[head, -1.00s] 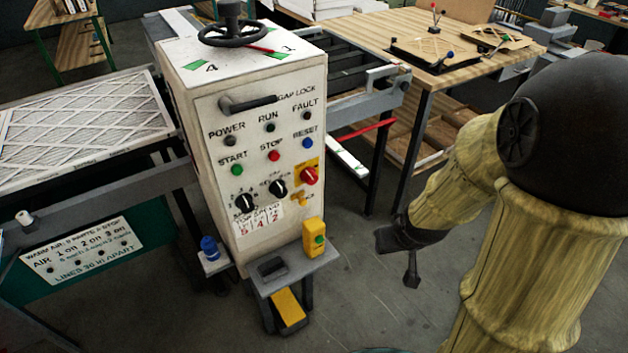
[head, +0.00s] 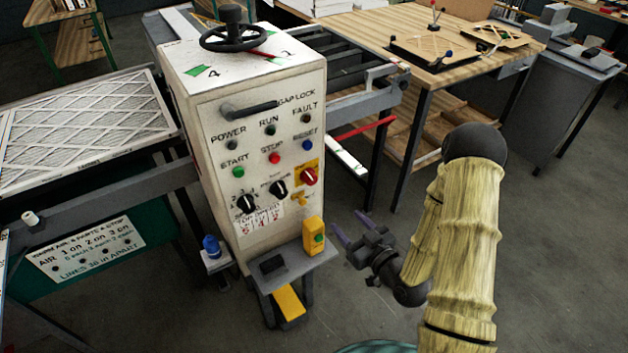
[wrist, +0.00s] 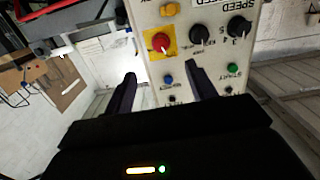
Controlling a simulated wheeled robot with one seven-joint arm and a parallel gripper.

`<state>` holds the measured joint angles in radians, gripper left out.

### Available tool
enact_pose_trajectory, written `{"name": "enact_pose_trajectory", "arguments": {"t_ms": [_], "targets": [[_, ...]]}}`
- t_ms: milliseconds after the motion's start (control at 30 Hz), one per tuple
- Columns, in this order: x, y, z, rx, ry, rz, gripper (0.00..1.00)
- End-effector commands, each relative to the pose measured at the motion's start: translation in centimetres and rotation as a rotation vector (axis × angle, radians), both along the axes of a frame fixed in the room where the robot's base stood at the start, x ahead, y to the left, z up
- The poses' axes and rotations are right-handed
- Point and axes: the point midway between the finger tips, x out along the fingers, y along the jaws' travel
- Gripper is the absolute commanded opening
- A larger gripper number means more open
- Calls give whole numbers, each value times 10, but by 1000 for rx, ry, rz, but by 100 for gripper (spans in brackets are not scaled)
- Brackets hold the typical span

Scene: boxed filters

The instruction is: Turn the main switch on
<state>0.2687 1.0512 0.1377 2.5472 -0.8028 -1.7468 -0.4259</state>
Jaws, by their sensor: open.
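The likely main switch is a red rotary knob (head: 308,176) on a yellow plate, on the right side of the white control cabinet (head: 222,178). Its pointer mark is white. In the wrist view the panel appears upside down, with the red knob (wrist: 160,43) ahead, roughly between the fingertips in the picture. My gripper (head: 349,220) is open and empty, to the right of the cabinet, apart from it and lower than the knob in the head view. Its two dark fingers (wrist: 161,76) are spread in the wrist view.
Two black selector knobs (head: 278,189) and several buttons sit beside the red knob. A yellow key-like part (head: 300,199) is just below it. A yellow button box (head: 314,238) stands on a small shelf in front. Open floor lies to the right, before the wooden bench (head: 455,75).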

Motion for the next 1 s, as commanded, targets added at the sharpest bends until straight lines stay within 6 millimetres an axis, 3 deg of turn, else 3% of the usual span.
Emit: {"name": "enact_pose_trajectory", "arguments": {"t_ms": [533,1000], "targets": [[-1,-1,3,47,-38,-11,56],[18,12,0,46,-40,-11,56]]}}
